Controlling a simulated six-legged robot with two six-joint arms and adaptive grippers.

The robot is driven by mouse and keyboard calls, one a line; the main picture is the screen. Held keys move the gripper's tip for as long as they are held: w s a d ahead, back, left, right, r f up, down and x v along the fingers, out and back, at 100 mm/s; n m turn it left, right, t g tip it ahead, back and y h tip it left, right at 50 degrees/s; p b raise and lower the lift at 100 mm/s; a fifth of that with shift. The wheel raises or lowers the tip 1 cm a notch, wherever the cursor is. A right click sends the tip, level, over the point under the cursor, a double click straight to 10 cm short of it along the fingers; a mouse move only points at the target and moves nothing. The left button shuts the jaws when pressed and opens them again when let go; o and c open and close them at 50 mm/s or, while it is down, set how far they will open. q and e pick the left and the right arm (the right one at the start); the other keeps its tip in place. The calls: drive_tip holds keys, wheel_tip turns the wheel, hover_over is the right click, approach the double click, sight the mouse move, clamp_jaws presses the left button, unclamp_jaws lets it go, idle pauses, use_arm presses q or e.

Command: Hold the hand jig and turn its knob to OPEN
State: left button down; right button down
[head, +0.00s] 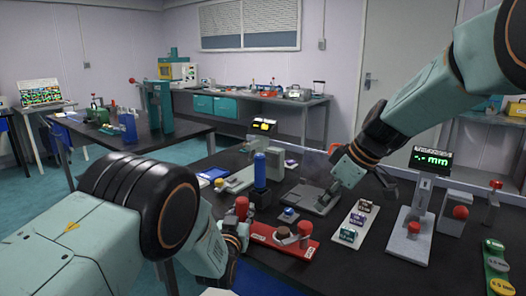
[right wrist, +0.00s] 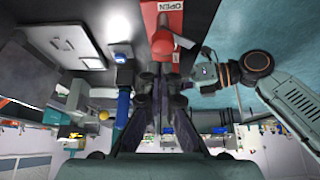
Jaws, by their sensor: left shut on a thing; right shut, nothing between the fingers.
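The hand jig is a red base (head: 268,236) on the black table in the head view, with a brown round part and a red knob (head: 304,229) at its right end. A red upright handle (head: 241,206) stands at its left end. My left gripper (head: 238,233) is shut around the lower part of this handle, its fingers partly hidden. My right gripper (head: 336,190) is shut and empty, above the table behind and right of the jig. In the right wrist view the red plate marked OPEN (right wrist: 165,8) shows beyond my right fingertips (right wrist: 158,70).
A grey plate (head: 312,197) lies behind the jig, near a blue cylinder (head: 260,169). Front table right of the jig is partly clear.

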sight(309, 232)
drive_tip(key=shift+s+a+f, duration=0.1)
drive_tip(key=shift+s+f, duration=0.15)
drive_tip(key=shift+f, duration=0.75)
drive_tip(key=shift+s+a+f, duration=0.15)
drive_tip(key=shift+s+f, duration=0.05)
drive_tip(key=shift+f, duration=0.85)
drive_tip(key=shift+s+a+f, duration=0.1)
drive_tip(key=shift+s+f, duration=0.15)
drive_tip(key=shift+f, duration=0.75)
drive_tip(key=shift+w+a, duration=0.4)
drive_tip(key=shift+w, duration=0.05)
drive_tip(key=shift+w+d, duration=0.4)
drive_tip(key=shift+w, duration=0.05)
drive_tip(key=shift+d, duration=0.1)
idle(0.4)
drive_tip(key=shift+s+d, duration=0.1)
drive_tip(key=shift+d, duration=0.2)
wheel_tip(309, 232, up, 6)
idle(0.5)
